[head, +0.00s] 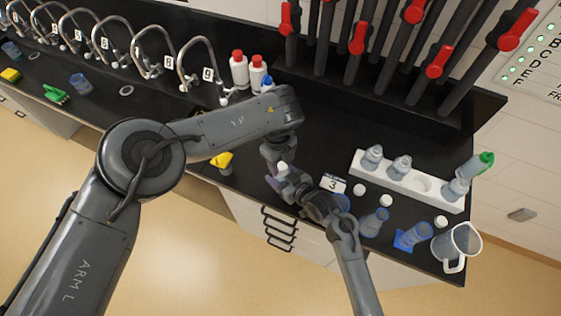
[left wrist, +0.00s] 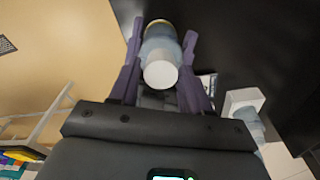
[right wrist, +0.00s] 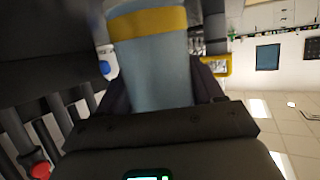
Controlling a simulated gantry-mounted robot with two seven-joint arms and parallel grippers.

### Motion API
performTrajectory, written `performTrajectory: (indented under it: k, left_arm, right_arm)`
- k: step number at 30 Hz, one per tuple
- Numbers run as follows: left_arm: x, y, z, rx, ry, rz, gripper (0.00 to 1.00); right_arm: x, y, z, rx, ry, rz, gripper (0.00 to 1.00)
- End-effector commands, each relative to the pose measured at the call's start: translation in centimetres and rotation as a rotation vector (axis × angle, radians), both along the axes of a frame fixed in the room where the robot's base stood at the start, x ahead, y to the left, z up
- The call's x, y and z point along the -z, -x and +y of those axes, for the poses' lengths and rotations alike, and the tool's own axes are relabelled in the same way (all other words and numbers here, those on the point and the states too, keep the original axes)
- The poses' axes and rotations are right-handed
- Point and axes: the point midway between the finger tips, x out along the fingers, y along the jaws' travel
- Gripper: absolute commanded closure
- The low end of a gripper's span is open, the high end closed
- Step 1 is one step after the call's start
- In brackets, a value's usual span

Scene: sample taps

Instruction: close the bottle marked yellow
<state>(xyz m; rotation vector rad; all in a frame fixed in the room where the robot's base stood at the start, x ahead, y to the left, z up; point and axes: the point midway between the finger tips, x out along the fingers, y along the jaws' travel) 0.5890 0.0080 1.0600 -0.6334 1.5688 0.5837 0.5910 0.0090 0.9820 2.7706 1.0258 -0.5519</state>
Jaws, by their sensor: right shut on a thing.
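The bottle with a yellow band (right wrist: 150,22) fills the middle of the right wrist view, between the fingers of my right gripper. My right gripper (head: 300,190) is shut on its pale blue body. In the left wrist view a white round cap (left wrist: 160,75) faces the camera, in line with the bottle (left wrist: 160,35). The purple fingers of my left gripper (left wrist: 163,35) stand on both sides of the cap and bottle, with narrow gaps. In the head view both grippers meet above the bench's front edge, and the arms mostly hide the bottle. Whether the cap is seated cannot be told.
A white rack (head: 410,182) with several bottles stands at right. A card marked 3 (head: 333,184) is beside my grippers. Red-handled pipes (head: 436,62) stand behind.

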Motion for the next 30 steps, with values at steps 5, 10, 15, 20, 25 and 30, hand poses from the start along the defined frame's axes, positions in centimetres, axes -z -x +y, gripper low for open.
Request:
performTrajectory:
  k: [5,10,15,20,25,30]
  left_arm:
    - [-0.02,0.01,-0.01,0.0,0.0,0.0,0.81]
    - [-0.02,0.02,-0.01,0.008,0.0,0.0,0.97]
    - [-0.01,0.01,0.0,0.134,0.009,-0.008,0.97]
    - [0.0,0.03,0.01,0.131,0.008,-0.007,0.54]
    - [0.0,0.01,0.01,0.129,0.008,-0.008,0.31]
    - [-0.01,0.01,0.01,0.129,0.008,-0.008,0.31]
  right_arm:
    - [-0.1,-0.05,0.0,0.001,-0.001,-0.002,1.0]
    - [-0.11,-0.06,-0.02,0.001,-0.001,-0.002,1.0]
    - [-0.1,-0.07,-0.04,0.002,-0.001,-0.002,1.0]
    - [-0.1,-0.08,-0.06,0.002,-0.001,-0.002,1.0]
    - [-0.1,-0.07,-0.03,0.001,-0.001,-0.002,1.0]
    - [-0.1,-0.06,0.0,0.001,-0.001,-0.002,1.0]
